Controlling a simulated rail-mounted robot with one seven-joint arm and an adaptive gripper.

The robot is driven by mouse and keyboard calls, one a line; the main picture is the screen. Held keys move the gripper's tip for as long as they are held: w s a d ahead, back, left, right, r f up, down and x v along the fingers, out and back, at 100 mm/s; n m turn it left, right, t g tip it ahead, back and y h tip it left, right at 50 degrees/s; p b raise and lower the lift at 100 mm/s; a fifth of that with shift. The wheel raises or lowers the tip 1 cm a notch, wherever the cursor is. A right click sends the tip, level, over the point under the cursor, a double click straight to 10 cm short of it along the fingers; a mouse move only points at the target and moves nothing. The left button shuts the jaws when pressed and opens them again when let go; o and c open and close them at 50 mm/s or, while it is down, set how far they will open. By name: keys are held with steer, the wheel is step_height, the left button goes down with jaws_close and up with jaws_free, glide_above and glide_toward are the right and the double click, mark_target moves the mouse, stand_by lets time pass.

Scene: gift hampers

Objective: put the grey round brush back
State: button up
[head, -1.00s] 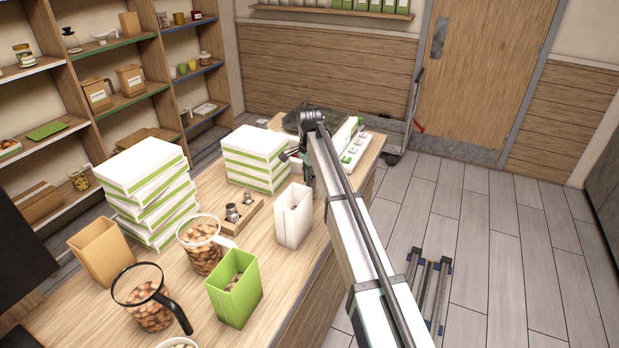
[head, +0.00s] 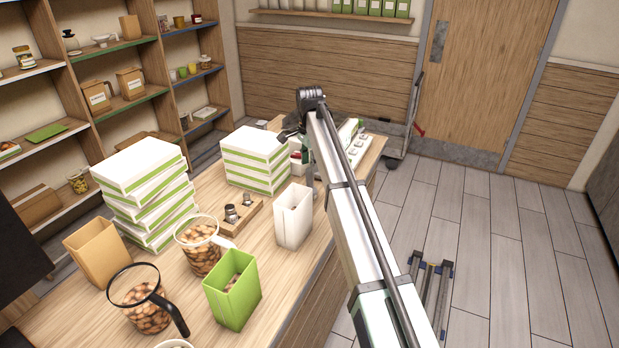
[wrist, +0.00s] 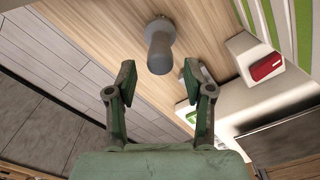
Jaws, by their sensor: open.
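A grey round object with a wide rim at its far end, which looks like the grey round brush (wrist: 159,50), stands on the wooden counter in the wrist view. My gripper (wrist: 158,84) is open and empty. The brush is just beyond the fingertips, roughly in line with the gap between them, and not touching either finger. In the head view my gripper is mostly hidden by my arm, near the far end of the counter, and I cannot make out the brush there.
A white holder with a red item (wrist: 266,67) is right of my gripper. Stacked white-and-green boxes (head: 256,160) stand nearby. A white open container (head: 293,218), a wooden block with metal pieces (head: 240,214) and jars of nuts (head: 203,248) are nearer. The counter edge drops to the floor.

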steer(key=shift+r+b, duration=0.55)
steer(key=shift+r, duration=2.15)
steer(key=s+d+f+m, duration=0.1)
steer(key=s+d+f, duration=0.2)
steer(key=d+f, duration=0.65)
steer(key=s+d+f+m, duration=0.1)
steer(key=s+d+f, duration=0.3)
steer(key=d+f, duration=0.55)
steer(key=s+d+f+n+g, duration=0.1)
steer(key=s+f+n, duration=0.1)
steer(key=s+f, duration=0.55)
steer(key=s+d+f+n+g, duration=0.1)
steer(key=s+f, duration=0.3)
steer(key=f, duration=0.7)
steer(key=s+d+f+n+g, duration=0.1)
steer(key=s+f+n, duration=0.1)
steer(key=s+f, duration=0.7)
steer(key=s+d+f+n+g, duration=0.1)
steer(key=s+f+n, duration=0.3)
steer(key=s, duration=0.9)
steer(key=s+d+f+n+g, duration=0.1)
steer(key=s+d+f, duration=0.1)
steer(key=s+f, duration=0.75)
steer(key=s+n+g, duration=0.1)
steer(key=s+n, duration=0.2)
steer(key=s, duration=1.3)
steer(key=shift+d+g+b, duration=0.2)
steer(key=shift+g+b, duration=0.15)
steer(key=shift+g, duration=0.05)
